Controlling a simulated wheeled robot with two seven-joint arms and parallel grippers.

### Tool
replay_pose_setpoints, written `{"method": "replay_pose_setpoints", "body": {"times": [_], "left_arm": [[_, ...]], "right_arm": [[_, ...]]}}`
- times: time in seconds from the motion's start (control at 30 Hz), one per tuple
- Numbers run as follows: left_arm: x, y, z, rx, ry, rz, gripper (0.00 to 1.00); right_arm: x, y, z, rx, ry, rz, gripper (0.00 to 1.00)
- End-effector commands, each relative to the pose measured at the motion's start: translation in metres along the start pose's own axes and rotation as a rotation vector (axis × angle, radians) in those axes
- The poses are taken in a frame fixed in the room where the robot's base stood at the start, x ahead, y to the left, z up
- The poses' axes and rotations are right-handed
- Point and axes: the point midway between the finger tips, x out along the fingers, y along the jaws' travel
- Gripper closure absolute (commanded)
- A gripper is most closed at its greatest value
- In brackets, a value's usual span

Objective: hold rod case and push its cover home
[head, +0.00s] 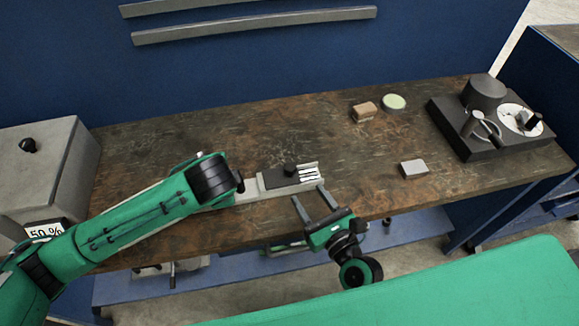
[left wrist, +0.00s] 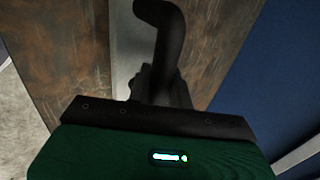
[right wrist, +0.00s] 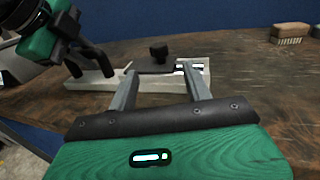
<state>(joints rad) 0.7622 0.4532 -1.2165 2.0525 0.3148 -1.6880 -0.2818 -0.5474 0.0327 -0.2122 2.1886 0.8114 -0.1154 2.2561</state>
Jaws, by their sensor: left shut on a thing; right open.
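The rod case (head: 250,196) is a long pale grey tray near the front edge of the workbench. Its dark cover (head: 281,179) has a black knob (head: 290,170) and leaves the right end open, where several light rods (head: 309,175) show. My left gripper (head: 239,188) is shut on the left end of the case; the right wrist view shows its dark fingers there. My right gripper (head: 310,195) is open and empty at the front right of the case. In the right wrist view its fingers straddle the line to the cover (right wrist: 154,66), apart from the knob (right wrist: 158,50).
A dark instrument (head: 485,130) stands at the far right. A grey box (head: 48,165) is at the left. The bench behind the case is clear.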

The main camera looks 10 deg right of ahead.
Motion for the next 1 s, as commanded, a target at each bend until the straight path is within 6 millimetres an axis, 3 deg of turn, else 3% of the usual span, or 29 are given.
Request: {"method": "replay_pose_setpoints", "body": {"times": [0.5, 0.7, 1.0], "left_arm": [[-0.001, -0.001, 0.0, -0.001, 0.001, -0.002, 1.0], [-0.001, -0.001, 0.0, -0.001, 0.001, -0.002, 1.0], [-0.001, -0.001, 0.0, -0.001, 0.001, -0.002, 1.0]], "right_arm": [[0.085, 0.001, 0.0, 0.001, 0.0, 0.002, 0.5], [0.101, 0.001, -0.001, 0.001, 0.002, 0.002, 0.5], [0.105, 0.001, 0.0, 0.001, 0.002, 0.002, 0.5]]}}
